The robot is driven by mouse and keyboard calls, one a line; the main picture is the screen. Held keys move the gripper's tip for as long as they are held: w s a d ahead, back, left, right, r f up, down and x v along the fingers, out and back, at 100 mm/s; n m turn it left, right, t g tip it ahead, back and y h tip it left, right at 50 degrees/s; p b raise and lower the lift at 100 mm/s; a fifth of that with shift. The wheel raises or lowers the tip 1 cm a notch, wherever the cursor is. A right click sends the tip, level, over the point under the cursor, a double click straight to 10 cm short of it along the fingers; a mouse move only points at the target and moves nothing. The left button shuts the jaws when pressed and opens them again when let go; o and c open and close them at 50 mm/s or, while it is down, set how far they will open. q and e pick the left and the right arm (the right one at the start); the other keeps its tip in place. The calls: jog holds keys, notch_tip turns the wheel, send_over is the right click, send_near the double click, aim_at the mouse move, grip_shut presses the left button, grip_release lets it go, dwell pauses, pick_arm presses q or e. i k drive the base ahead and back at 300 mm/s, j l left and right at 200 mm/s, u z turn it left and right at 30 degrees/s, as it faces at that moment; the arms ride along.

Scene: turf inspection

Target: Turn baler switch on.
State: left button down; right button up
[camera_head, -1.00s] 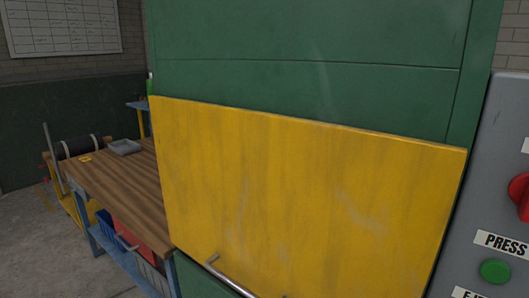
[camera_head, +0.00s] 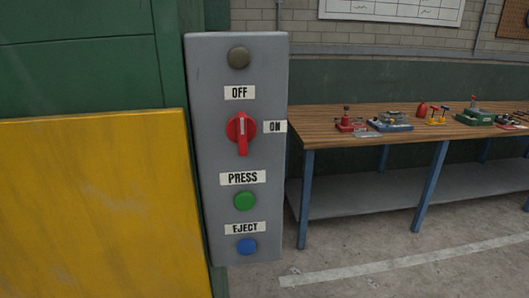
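The baler's grey control panel (camera_head: 213,140) stands upright near the middle of the head view. On it is a red rotary switch (camera_head: 241,128) whose handle stands vertical. The OFF label (camera_head: 239,93) is above the switch and the ON label (camera_head: 275,127) is to its right. A round, dull brown lamp or button (camera_head: 239,57) sits at the panel's top. Below the switch are a green PRESS button (camera_head: 245,201) and a blue EJECT button (camera_head: 246,247). Neither of my grippers shows in the head view.
The baler's yellow door (camera_head: 100,205) and green body (camera_head: 80,60) fill the left side. A wooden workbench (camera_head: 330,125) with blue legs and several tools stands at the right. Concrete floor (camera_head: 365,235) is open in front of the bench, with a white line across it.

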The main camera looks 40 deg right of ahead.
aim_at(240, 128)
jog(key=l+z, duration=0.1)
jog(key=z, duration=0.8)
